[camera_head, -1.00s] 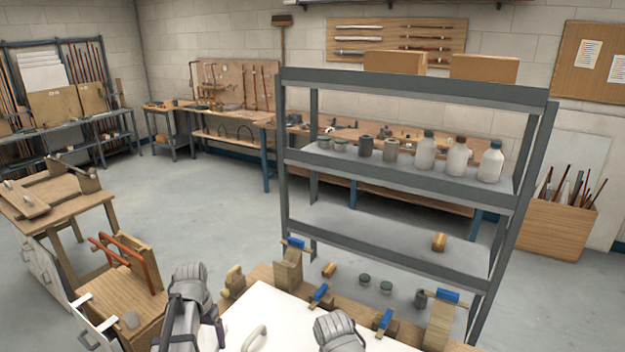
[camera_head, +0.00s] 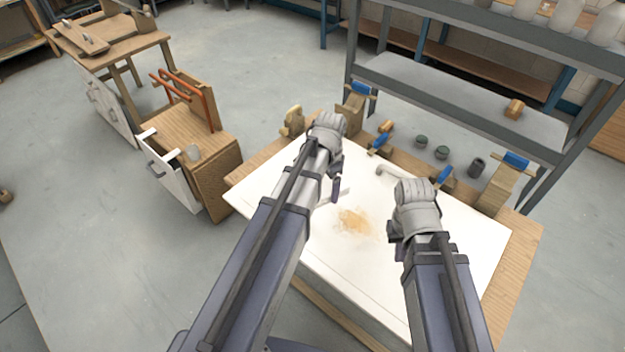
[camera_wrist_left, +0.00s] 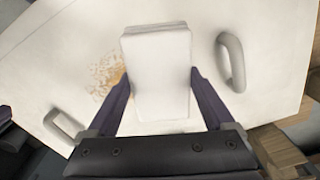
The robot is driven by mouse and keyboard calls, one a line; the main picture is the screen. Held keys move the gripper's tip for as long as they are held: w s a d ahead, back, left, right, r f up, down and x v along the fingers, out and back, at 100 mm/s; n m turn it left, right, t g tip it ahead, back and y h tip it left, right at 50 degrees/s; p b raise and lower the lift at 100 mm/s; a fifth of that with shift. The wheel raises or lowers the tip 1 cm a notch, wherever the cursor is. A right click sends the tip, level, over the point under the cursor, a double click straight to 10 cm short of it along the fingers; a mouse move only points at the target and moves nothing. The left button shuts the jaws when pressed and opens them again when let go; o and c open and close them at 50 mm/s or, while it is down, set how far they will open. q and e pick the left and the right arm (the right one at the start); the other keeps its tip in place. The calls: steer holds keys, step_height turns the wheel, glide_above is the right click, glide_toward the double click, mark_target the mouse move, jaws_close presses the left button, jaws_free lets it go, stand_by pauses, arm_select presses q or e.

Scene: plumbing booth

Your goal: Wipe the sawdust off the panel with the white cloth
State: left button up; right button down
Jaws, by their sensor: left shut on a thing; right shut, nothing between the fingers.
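The white panel (camera_head: 290,235) lies flat on a wooden workbench. A patch of tan sawdust (camera_head: 355,222) lies near its middle and also shows in the left wrist view (camera_wrist_left: 108,78). My left gripper (camera_head: 337,188) is over the panel, just beyond and left of the sawdust. In the left wrist view it (camera_wrist_left: 160,90) is shut on the white cloth (camera_wrist_left: 158,70), a flat block-like pad beside the sawdust's edge. I cannot tell whether the cloth touches the panel. My right gripper (camera_head: 394,233) is shut and empty, right of the sawdust.
Blue-topped clamps (camera_head: 378,143) line the far bench edge, with dark green jars (camera_head: 441,152) beyond. A shelf rack (camera_head: 450,95) stands behind. The panel's near part is clear.

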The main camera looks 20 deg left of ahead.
arm_select(q)
steer(key=shift+d+f+m, duration=0.4)
steer(key=shift+d, duration=0.35)
arm_select(e)
steer(key=shift+s+d+f, duration=0.1)
steer(key=shift+d+f, duration=0.05)
steer(key=shift+f, duration=0.2)
arm_select(q)
steer(key=shift+f, duration=0.1)
arm_select(e)
steer(key=shift+f, duration=0.15)
arm_select(q)
step_height(320, 180, down, 6)
steer(key=b, duration=0.6)
arm_select(e)
glide_above(393, 276)
steer(key=f, duration=0.5)
steer(key=shift+a+f, duration=0.2)
steer(key=shift+f, duration=0.15)
arm_select(q)
steer(key=shift+f+b, duration=0.9)
steer(key=shift+b, duration=0.25)
arm_select(e)
steer(key=shift+f, duration=1.05)
arm_select(q)
steer(key=shift+d, duration=0.15)
